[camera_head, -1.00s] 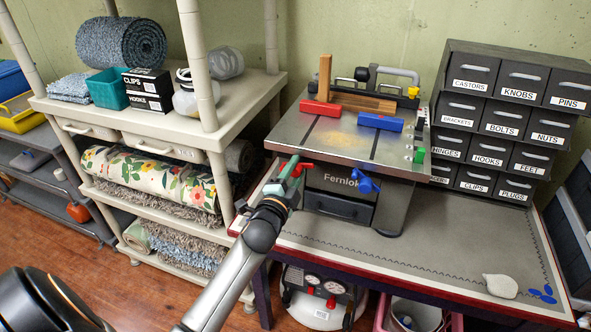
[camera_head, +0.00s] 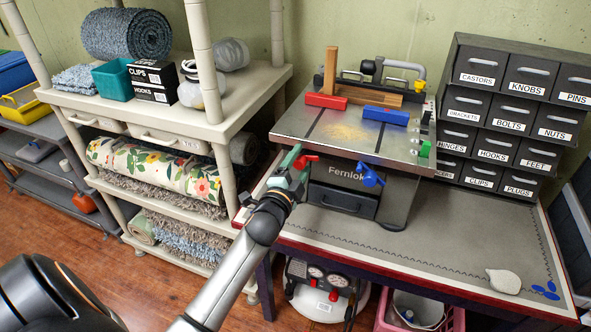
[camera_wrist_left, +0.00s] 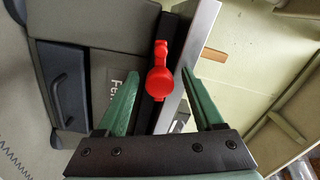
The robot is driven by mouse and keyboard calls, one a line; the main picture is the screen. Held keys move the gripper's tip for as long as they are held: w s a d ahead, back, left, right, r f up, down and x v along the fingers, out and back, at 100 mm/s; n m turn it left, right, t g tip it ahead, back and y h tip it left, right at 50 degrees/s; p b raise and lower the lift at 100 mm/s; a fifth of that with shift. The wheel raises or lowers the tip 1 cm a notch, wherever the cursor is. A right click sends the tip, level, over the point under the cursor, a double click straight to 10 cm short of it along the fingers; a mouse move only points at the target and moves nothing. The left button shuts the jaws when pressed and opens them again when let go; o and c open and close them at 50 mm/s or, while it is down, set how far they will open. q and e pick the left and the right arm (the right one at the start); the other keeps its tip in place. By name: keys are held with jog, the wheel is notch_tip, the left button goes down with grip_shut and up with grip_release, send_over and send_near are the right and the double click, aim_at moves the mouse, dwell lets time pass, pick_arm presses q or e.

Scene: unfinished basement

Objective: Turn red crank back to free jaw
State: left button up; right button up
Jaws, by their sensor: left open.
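The red crank (camera_head: 306,161) sits at the front left of the bench machine marked Fernlok, just under its metal top (camera_head: 310,133). My left gripper (camera_head: 294,166) is at the crank. In the left wrist view its green fingers are spread, with the red crank (camera_wrist_left: 159,80) showing between them; I cannot tell whether they touch it. A red jaw block (camera_head: 326,101) and a blue block (camera_head: 386,115) lie on the metal top. A wooden board (camera_head: 372,97) lies behind them, and an upright wood piece (camera_head: 331,68) stands at the red block. My right gripper is out of view.
A blue crank (camera_head: 370,176) is on the machine's front, right of the red one. A shelf with rugs (camera_head: 160,166) stands close on the left. Labelled drawers (camera_head: 503,115) stand at the right. The bench mat (camera_head: 430,235) is largely clear at front right.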

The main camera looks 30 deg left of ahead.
pick_arm(q)
jog(key=v, duration=1.2)
jog(key=shift+s+b, duration=0.2)
jog(key=shift+b, duration=0.2)
